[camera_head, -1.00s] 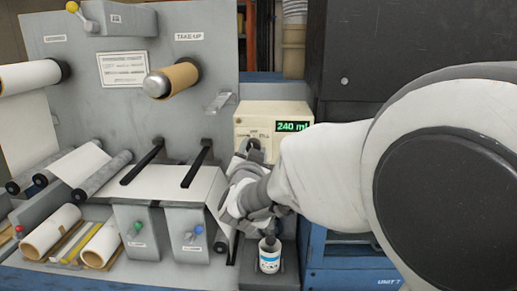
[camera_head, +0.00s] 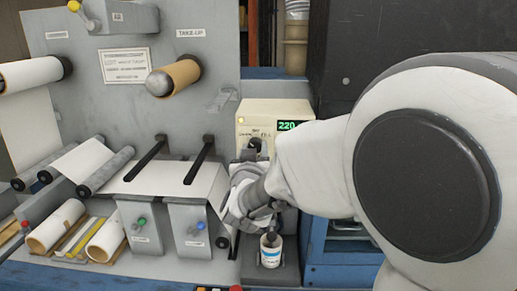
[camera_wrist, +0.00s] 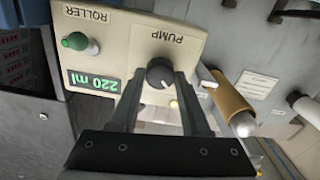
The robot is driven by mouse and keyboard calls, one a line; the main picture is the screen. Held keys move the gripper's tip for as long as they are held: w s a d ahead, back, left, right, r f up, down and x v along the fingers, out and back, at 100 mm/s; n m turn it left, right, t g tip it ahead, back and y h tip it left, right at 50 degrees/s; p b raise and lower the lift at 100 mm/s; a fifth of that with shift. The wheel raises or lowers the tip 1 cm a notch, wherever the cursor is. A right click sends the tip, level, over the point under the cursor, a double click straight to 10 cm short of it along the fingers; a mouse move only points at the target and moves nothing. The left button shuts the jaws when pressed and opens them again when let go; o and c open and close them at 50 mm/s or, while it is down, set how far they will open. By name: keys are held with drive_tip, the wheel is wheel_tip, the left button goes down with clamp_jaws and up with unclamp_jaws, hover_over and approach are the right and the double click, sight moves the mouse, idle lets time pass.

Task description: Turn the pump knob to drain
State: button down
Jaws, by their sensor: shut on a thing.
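The pump is a cream box (camera_head: 245,108) at the centre of the head view, with a green display (camera_head: 288,126) partly hidden by my arm. In the wrist view the box (camera_wrist: 140,30) appears upside down, and its display (camera_wrist: 93,81) reads 220 ml. The dark round knob (camera_wrist: 160,73) sits beside the PUMP label. My gripper (camera_wrist: 157,82) is shut on the knob, with one finger on each side. Which setting the knob points to cannot be read. In the head view my wrist hides most of the knob area.
A white bottle (camera_head: 270,250) stands on a dark stand just below my wrist. The take-up roll (camera_head: 176,77) sticks out left of the pump. A dark cabinet (camera_head: 400,30) stands to the right.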

idle(0.3)
drive_tip(key=shift+c, duration=1.9)
unclamp_jaws()
drive_tip(key=s+b, duration=0.2)
drive_tip(key=s, duration=1.5)
drive_tip(key=shift+s+a, duration=0.2)
drive_tip(key=shift+a, duration=0.1)
drive_tip(key=s+d+f+g, duration=0.4)
drive_tip(key=s+d+g, duration=0.2)
drive_tip(key=s+d, duration=0.1)
drive_tip(key=s+d+f+m+g, duration=0.1)
drive_tip(key=s+d+f+g, duration=0.4)
drive_tip(key=d, duration=0.5)
drive_tip(key=s+g, duration=0.1)
drive_tip(key=s, duration=0.1)
drive_tip(key=shift+s+d+y, duration=0.2)
drive_tip(key=shift+s+y, duration=0.1)
